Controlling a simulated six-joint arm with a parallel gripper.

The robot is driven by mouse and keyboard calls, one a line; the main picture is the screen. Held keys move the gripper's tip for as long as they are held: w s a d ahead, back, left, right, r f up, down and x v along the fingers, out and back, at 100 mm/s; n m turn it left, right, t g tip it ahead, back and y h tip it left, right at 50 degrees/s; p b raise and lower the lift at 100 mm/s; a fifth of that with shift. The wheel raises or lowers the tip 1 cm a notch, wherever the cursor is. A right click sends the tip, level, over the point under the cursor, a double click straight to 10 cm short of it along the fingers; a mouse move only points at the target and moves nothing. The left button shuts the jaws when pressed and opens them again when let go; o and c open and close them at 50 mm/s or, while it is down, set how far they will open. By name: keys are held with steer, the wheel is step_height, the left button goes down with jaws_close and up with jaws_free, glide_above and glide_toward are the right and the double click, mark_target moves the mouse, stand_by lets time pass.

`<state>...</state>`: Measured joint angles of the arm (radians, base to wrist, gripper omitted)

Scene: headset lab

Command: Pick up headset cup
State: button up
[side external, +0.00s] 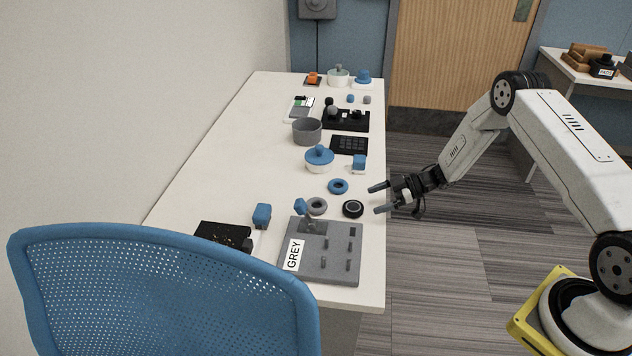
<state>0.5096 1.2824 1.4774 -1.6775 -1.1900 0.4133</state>
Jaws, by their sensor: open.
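A round black cup with a grey inner disc (353,208), which looks like the headset cup, lies on the white table (240,160) near its right edge.
A grey board labelled GREY (338,264) with several pegs lies in front of the cup. A blue-lidded white pot (319,160), a grey bowl (307,131) and black trays (349,145) stand farther back. A blue chair (160,285) blocks the near left. The table's left middle is clear.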

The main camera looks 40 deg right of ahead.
mark_target(352, 206)
steer(key=shift+x, duration=3.65)
steer(key=c, duration=1.1)
steer(key=shift+r, duration=0.15)
steer(key=shift+r, duration=0.65)
steer(key=s+r, duration=0.3)
steer(key=s, duration=0.1)
steer(key=s+r, duration=0.4)
steer(key=s, duration=0.1)
steer(key=s+r, duration=0.4)
steer(key=s, duration=0.1)
steer(key=shift+a+r, duration=0.25)
steer(key=shift+a, duration=0.05)
